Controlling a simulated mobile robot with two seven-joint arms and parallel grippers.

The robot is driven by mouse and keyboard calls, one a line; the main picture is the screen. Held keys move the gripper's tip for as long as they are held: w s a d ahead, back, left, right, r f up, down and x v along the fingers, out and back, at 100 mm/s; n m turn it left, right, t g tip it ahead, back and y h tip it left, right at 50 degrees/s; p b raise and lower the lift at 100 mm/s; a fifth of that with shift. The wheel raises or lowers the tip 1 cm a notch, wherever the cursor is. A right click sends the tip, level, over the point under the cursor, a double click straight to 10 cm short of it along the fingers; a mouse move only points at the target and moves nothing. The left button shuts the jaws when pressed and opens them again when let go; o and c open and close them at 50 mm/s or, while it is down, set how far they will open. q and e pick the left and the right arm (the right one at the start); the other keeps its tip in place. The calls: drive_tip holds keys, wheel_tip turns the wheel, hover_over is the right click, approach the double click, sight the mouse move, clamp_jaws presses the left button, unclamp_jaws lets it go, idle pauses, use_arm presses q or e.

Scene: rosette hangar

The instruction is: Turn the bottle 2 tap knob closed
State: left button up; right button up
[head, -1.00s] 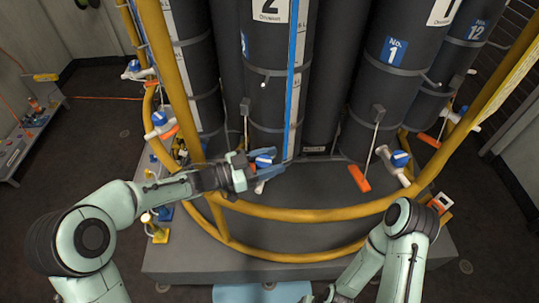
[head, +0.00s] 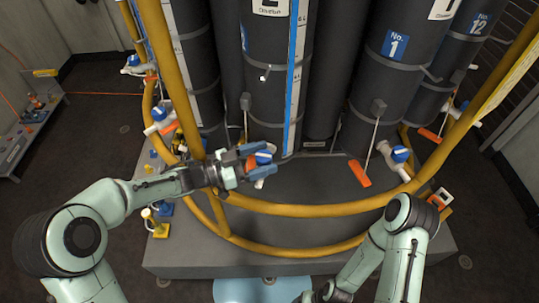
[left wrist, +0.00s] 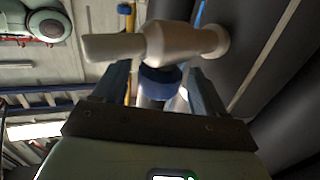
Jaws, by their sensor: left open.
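Bottle 2 (head: 262,95) is a tall black cylinder with a white number label, cut off at the top of the head view. Its tap has a pale body and a blue knob (head: 264,157) low on the front. In the left wrist view the pale tap body (left wrist: 180,43) lies across the picture, with the blue knob (left wrist: 160,80) below it. My left gripper (head: 262,160) is open, its fingers on either side of the knob. I cannot tell whether they touch it. My right arm shows at lower right; its gripper (head: 312,296) is small and partly cut off.
Yellow rails (head: 300,210) curve in front of the bottles, under my left wrist. Bottle 1 (head: 392,75) stands to the right, with its own blue-knobbed tap (head: 399,154) and an orange paddle (head: 360,174). More taps stand at left. The grey plinth (head: 300,238) is mostly clear.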

use_arm(q)
drive_tip(key=v, duration=1)
drive_tip(key=shift+s+a+b, duration=0.15)
drive_tip(key=shift+a+b, duration=0.25)
